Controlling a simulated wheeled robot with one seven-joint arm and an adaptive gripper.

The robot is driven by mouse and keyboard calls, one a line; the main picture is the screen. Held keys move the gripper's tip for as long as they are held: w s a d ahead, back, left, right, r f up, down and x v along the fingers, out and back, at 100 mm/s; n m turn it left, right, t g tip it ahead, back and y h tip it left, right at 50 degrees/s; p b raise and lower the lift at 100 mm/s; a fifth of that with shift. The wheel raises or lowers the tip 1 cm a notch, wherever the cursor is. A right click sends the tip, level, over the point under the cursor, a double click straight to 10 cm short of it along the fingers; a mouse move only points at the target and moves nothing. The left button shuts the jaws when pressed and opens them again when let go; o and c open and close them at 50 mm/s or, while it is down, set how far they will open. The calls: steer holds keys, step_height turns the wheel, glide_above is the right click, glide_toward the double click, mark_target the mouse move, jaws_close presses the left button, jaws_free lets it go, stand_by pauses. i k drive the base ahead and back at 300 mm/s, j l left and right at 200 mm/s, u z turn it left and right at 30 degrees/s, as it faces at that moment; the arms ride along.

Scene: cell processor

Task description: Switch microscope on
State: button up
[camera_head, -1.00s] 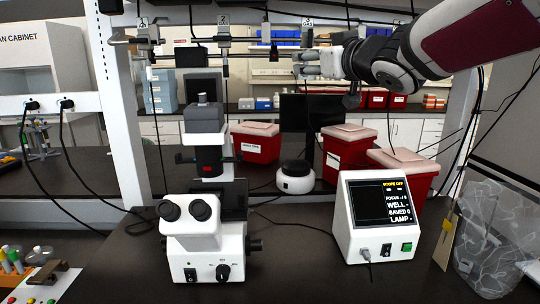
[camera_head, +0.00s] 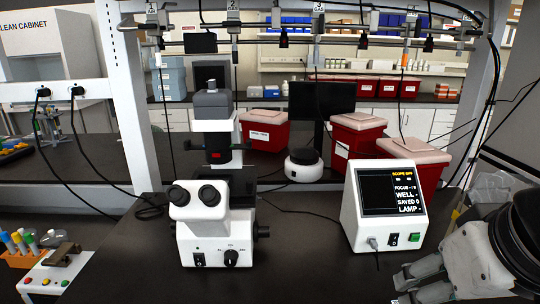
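The white microscope (camera_head: 212,225) stands upright on the dark bench, left of centre. Its front base has a black rocker switch (camera_head: 198,259) and a dark knob (camera_head: 231,257). The white control box (camera_head: 370,228) stands to its right. Its screen (camera_head: 392,188) shows "SCOPE OFF" in yellow, with focus, well, saved and lamp lines below. A black switch (camera_head: 394,240) and a green switch (camera_head: 415,238) sit on its lower front. My gripper (camera_head: 418,286) is at the lower right, in front of the control box and apart from the microscope. I cannot tell whether its fingers are open.
Red bins (camera_head: 357,135) and a round black-topped device (camera_head: 304,165) stand behind. A cable runs across the bench. A tube rack (camera_head: 25,256) and a small panel with coloured buttons (camera_head: 50,276) are at the lower left. The bench between microscope and control box is mostly clear.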

mark_target(198, 259)
steer(key=u, duration=0.95)
steer(key=l+z, duration=0.35)
steer(key=i+l+z, duration=0.15)
steer(key=z, duration=0.2)
